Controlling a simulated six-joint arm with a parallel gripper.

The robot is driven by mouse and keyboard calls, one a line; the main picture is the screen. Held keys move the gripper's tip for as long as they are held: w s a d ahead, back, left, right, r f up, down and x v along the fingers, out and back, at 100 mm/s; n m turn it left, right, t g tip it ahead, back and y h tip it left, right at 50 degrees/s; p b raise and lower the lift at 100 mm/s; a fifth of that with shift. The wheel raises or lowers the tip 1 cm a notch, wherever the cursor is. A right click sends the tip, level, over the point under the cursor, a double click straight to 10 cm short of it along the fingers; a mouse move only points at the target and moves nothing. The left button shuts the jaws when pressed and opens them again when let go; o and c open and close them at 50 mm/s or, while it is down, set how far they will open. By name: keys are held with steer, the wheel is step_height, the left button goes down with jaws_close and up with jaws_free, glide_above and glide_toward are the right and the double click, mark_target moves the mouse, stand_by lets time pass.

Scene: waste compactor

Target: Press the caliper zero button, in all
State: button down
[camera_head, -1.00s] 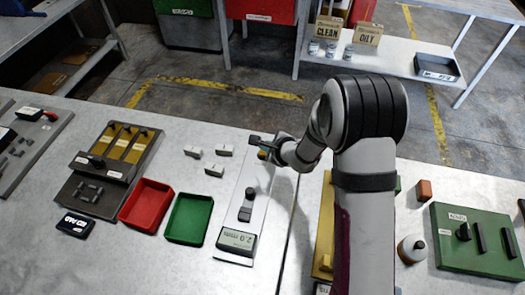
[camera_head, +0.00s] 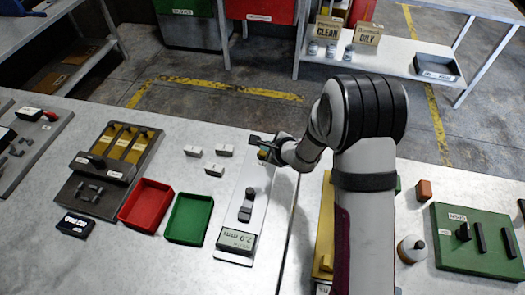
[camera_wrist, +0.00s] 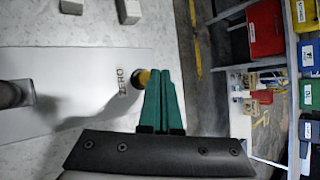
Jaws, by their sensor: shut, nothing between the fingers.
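The caliper is a long pale plate (camera_head: 236,205) with a dark slider (camera_head: 246,207) and a grey-green display (camera_head: 237,241) at its near end. The display reads about 2.9 mm, but the digits are small. In the wrist view, a round yellow and dark button (camera_wrist: 142,78) stands beside the printed ZERO label (camera_wrist: 123,84). My gripper (camera_wrist: 160,73) has its green fingers together and empty. The fingertips are right beside the button and partly overlap it in the picture; I cannot tell whether they touch. In the head view my gripper (camera_head: 268,147) is at the plate's far end.
Several small white blocks (camera_head: 214,170) lie left of the plate. A red tray (camera_head: 145,206) and a green tray (camera_head: 187,219) stand further left. A yellow fixture (camera_head: 324,245) is right of the plate, partly behind my arm. The table's far edge is close to my gripper.

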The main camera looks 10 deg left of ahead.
steer(key=shift+f, duration=0.1)
steer(key=shift+f, duration=0.3)
steer(key=shift+f, duration=0.5)
stand_by(0.8)
steer(key=shift+r, duration=0.9)
steer(key=shift+r, duration=2.5)
